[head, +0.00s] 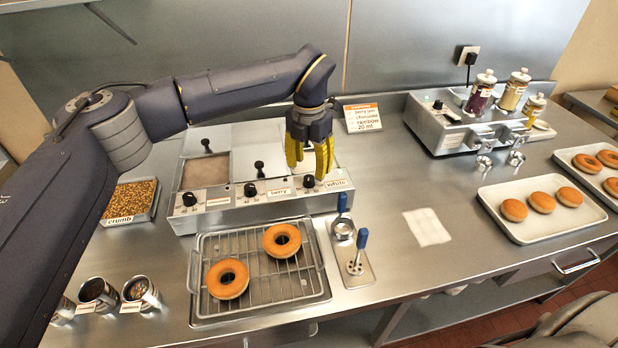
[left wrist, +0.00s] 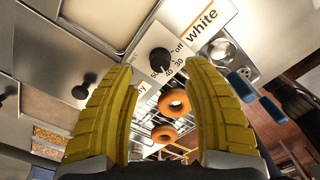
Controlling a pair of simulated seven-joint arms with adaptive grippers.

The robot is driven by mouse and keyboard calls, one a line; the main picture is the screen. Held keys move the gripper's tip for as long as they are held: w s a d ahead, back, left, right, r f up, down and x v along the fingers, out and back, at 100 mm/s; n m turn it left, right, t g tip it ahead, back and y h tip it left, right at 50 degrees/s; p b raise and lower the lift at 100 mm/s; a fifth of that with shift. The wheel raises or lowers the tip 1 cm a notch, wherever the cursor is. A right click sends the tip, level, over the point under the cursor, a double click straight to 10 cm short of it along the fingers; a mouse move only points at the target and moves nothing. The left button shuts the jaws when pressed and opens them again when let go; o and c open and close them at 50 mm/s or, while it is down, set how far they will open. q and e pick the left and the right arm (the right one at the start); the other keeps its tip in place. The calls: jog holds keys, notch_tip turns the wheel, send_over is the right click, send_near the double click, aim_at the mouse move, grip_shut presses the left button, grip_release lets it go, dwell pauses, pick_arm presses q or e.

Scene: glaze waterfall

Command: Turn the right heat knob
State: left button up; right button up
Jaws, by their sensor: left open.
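The right heat knob (head: 308,181) is a small black dial on the front panel of the glaze warmer (head: 262,198), beside the "white" label. It also shows in the left wrist view (left wrist: 161,60), between the finger ends, with "off" and numbers around it. My left gripper (head: 310,168) has yellow ribbed fingers, points down and is open just above and around the knob. In the left wrist view its fingers (left wrist: 160,72) stand apart on either side of the knob, with no clear contact. The middle knob (head: 250,189) and left knob (head: 189,199) sit further left. My right gripper is not seen.
A wire rack (head: 313,262) with two donuts (head: 282,240) lies in front of the warmer. Blue-handled tools (head: 359,245) stand right of it. A napkin (head: 427,227) lies on otherwise clear counter. A dispenser (head: 455,130) and donut trays (head: 588,219) are further right.

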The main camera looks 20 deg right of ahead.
aim_at(309, 177)
pick_arm(q)
jog(key=shift+f, duration=2.35)
grip_shut()
